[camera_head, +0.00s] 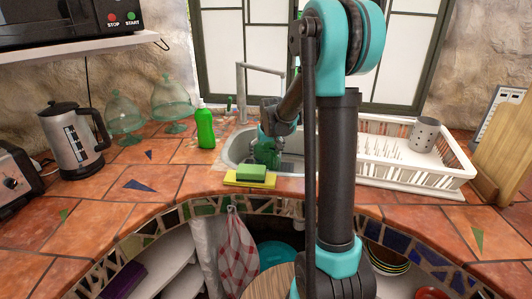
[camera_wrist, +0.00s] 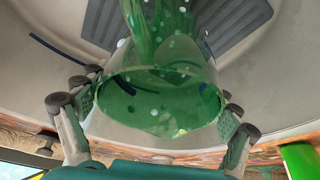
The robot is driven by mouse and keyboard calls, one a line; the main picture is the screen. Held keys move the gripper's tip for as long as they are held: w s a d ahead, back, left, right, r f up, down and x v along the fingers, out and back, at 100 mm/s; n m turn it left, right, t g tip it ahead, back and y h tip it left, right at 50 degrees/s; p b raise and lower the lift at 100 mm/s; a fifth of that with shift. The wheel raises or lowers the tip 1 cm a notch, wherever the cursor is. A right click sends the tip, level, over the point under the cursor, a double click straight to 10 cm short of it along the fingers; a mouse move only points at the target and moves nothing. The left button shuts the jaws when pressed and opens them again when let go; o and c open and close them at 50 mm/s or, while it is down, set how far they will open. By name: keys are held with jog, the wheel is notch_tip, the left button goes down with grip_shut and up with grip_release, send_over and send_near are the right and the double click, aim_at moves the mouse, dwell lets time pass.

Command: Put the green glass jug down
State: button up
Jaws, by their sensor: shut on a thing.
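The green glass jug (camera_wrist: 160,100) fills the middle of the wrist view, see-through with pale spots. My gripper (camera_wrist: 156,106) has its fingers on both sides of the jug and is shut on it. Behind the jug in that view is the grey sink basin with dark ribbed patches. In the head view my gripper (camera_head: 268,152) is low over the sink (camera_head: 235,150), near its front left part. The jug is mostly hidden there by my arm and gripper. I cannot tell whether its base touches the sink.
A sponge (camera_head: 251,173) on a yellow cloth (camera_head: 236,181) lies at the sink's front edge. A green bottle (camera_head: 205,128) stands left of the sink, a white dish rack (camera_head: 440,178) right. A kettle (camera_head: 72,140) and glass domes (camera_head: 124,115) stand farther left. The front left tiles are clear.

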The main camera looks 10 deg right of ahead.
jog(key=o, duration=1.6)
jog(key=v, duration=1.2)
jog(key=shift+r, duration=0.1)
